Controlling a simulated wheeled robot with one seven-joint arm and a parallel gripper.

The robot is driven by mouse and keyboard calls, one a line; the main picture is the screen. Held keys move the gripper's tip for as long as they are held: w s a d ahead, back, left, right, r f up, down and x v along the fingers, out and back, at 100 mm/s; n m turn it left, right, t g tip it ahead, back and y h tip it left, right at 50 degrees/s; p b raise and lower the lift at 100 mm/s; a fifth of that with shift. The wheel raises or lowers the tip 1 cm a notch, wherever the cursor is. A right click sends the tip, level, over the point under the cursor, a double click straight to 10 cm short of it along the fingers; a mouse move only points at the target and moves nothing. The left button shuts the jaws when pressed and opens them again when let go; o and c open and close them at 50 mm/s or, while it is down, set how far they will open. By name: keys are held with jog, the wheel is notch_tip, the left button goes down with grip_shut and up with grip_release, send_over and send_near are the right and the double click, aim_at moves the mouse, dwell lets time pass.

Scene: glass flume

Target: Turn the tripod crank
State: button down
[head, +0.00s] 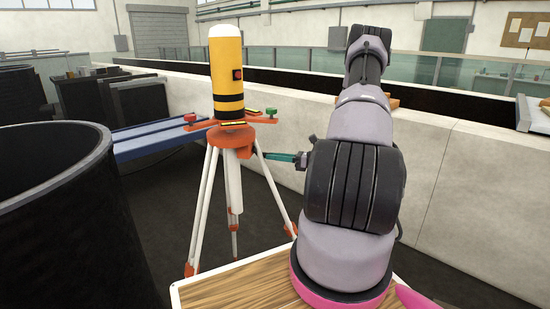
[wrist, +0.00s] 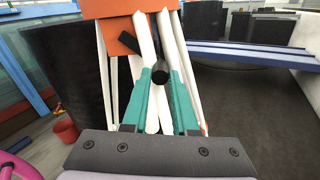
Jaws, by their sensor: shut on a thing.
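The tripod stands in front of me with white legs and an orange head (head: 231,137), and a yellow cylindrical instrument (head: 226,75) with black bands sits upright on top. In the wrist view, the tripod's orange head (wrist: 112,35) shows at the top, with white legs below it. The black crank arm (wrist: 129,41) comes out below the head, and its round black knob (wrist: 160,74) lies between my fingertips. My gripper (wrist: 160,80), with teal fingers, is shut on the knob. In the head view my gripper (head: 298,159) reaches left to the tripod from behind my arm; the crank is hard to make out there.
A large black tank (head: 60,230) stands at the near left. Blue rails (head: 160,137) run behind the tripod. A pale flume wall (head: 450,170) runs along the back and right. A red bucket (wrist: 65,131) is on the floor at left in the wrist view.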

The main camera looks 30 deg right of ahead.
dwell(0.4)
jog(key=shift+w+d+r+n, duration=0.2)
jog(key=shift+r+n, duration=0.45)
jog(key=shift+n, duration=0.65)
jog(key=shift+w+d+r+n, duration=0.2)
jog(key=shift+r+n, duration=0.4)
jog(key=shift+n, duration=0.7)
jog(key=shift+w+d+r+n, duration=0.2)
jog(key=shift+r+n, duration=0.45)
jog(key=shift+n, duration=0.65)
jog(key=c, duration=0.7)
grip_release()
jog(key=v, duration=1)
jog(key=shift+s+d, duration=0.25)
